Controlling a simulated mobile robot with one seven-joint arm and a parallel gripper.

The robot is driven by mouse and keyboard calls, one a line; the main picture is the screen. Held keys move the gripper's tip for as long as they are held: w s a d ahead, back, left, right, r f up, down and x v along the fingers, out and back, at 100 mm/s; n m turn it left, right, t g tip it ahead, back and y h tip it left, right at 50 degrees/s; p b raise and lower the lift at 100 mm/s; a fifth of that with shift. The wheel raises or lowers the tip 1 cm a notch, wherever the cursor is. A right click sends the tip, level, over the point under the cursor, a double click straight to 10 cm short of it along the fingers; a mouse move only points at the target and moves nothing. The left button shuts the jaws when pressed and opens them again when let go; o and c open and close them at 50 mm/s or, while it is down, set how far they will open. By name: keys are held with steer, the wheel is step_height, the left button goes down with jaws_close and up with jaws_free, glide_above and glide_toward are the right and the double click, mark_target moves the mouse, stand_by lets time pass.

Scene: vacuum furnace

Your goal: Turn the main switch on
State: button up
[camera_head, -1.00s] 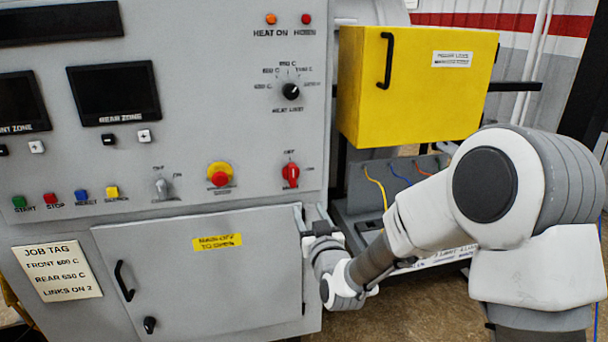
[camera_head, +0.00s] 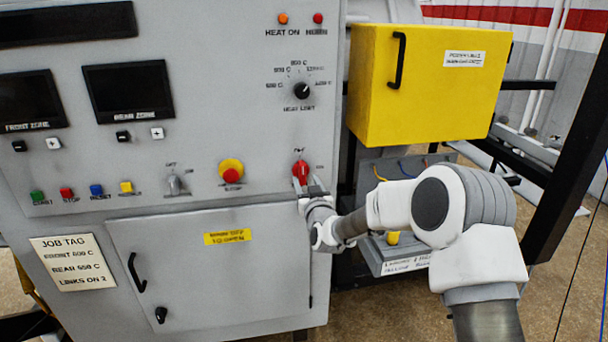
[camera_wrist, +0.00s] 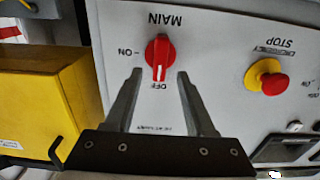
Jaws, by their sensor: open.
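The main switch is a red rotary knob (camera_head: 300,170) on the grey control panel (camera_head: 225,100), right of the emergency stop. In the wrist view the red knob (camera_wrist: 159,57) sits under the upside-down label MAIN, with ON to its left and OFF below it. Its white mark points toward OFF. My gripper (camera_wrist: 158,73) is open, with one finger on each side of the knob's lower part. I cannot tell whether the fingers touch it. In the head view my gripper (camera_head: 309,186) is just below the knob and partly covers it.
The emergency stop (camera_head: 231,170) with its yellow collar is left of the switch. A yellow box (camera_head: 420,85) stands out at the right. The lower door (camera_head: 200,270) with a black handle is below. Several coloured buttons (camera_head: 97,190) are at the left.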

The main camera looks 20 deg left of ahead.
mark_target(303, 173)
steer(key=shift+x, duration=1.85)
steer(key=shift+c, duration=0.3)
jaws_close()
